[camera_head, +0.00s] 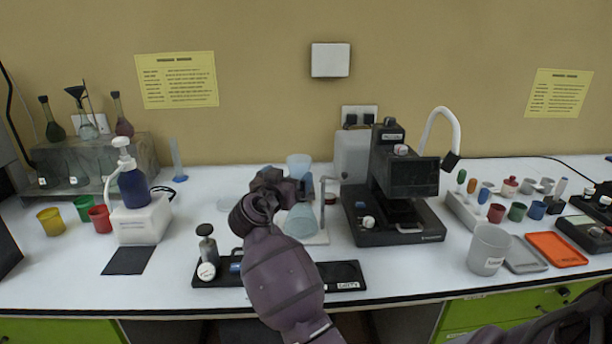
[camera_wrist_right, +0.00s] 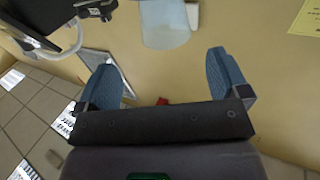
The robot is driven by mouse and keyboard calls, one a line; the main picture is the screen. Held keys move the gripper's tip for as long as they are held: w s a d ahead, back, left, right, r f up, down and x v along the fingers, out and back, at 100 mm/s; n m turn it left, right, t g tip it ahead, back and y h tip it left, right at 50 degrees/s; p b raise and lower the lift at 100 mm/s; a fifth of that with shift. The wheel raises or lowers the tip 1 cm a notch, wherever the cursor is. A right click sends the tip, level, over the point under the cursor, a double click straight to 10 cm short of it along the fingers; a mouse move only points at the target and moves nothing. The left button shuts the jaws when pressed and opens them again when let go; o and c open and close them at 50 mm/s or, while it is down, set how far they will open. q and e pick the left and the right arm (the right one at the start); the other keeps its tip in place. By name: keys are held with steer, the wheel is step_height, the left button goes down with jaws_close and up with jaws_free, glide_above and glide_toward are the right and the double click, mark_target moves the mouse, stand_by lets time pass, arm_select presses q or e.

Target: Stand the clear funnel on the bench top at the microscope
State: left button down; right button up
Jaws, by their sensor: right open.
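A pale blue, see-through cone (camera_head: 301,221), which looks like the clear funnel, is by a small white stand left of the microscope (camera_head: 405,180). My right arm partly covers it. My right gripper (camera_head: 272,182) is at the cone's upper left; its fingers are hard to make out there. In the right wrist view, my right gripper (camera_wrist_right: 160,62) is open, with nothing between its blue fingers. A pale translucent shape (camera_wrist_right: 165,25), probably the funnel, lies beyond the fingertips. My left gripper is not in view.
A clear beaker (camera_head: 298,164) stands behind my gripper. A black tray (camera_head: 340,275) lies at the front edge. A white dispenser box (camera_head: 142,220) is left. A grey beaker (camera_head: 488,250) and an orange tray (camera_head: 556,249) are right. White bench is clear before the microscope.

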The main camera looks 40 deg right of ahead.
mark_target(294, 167)
steer(key=x, duration=0.3)
steer(key=shift+w+d, duration=0.2)
steer(key=shift+d, duration=0.1)
steer(key=shift+w+p+x, duration=0.25)
steer(key=shift+p+x, duration=0.1)
steer(key=shift+x, duration=2.25)
steer(key=shift+a, duration=0.2)
